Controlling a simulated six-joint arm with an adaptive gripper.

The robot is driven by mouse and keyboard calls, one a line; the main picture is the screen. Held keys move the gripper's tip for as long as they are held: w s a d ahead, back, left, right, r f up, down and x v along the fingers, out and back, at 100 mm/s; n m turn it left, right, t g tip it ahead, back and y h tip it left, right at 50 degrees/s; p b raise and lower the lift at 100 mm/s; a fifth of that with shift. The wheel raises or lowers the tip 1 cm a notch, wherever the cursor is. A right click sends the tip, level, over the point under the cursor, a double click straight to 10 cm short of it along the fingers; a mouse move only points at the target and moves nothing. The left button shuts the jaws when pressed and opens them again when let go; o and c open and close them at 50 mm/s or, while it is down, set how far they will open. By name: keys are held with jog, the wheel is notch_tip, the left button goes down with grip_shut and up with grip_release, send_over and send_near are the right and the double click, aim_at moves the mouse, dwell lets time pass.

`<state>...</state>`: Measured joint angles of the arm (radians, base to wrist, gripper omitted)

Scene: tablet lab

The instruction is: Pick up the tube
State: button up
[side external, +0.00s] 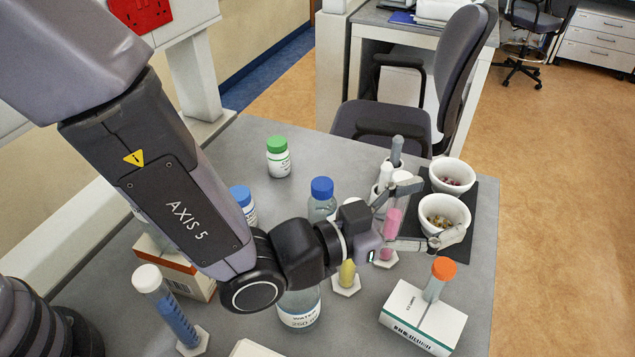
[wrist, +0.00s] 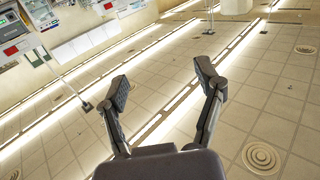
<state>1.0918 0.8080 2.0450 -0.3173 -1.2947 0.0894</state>
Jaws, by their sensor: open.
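Several tubes are in the side external view, and I cannot tell which one is meant. A pink tube (side external: 391,222) stands upright by my gripper, partly hidden by a finger. A white-capped tube with blue liquid (side external: 174,316) stands tilted in the picture at lower left. In the wrist view my gripper (wrist: 162,82) is open, with nothing between the fingertips.
Two white bowls (side external: 452,175) (side external: 444,214) sit on a black mat (side external: 487,190) beyond my fingers. A blue-capped bottle (side external: 321,199), a green-capped bottle (side external: 278,157) and a water bottle (side external: 299,308) stand close by. The white box (side external: 422,319) is at the front right.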

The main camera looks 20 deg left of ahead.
send_near(435, 272)
jog(key=x, duration=0.4)
jog(key=shift+w+d, duration=0.1)
jog(key=shift+w, duration=0.05)
jog(key=x, duration=0.7)
jog(key=shift+w+d+f, duration=0.1)
jog(key=shift+d, duration=0.05)
jog(key=c, duration=1.1)
jog(key=shift+c, duration=0.2)
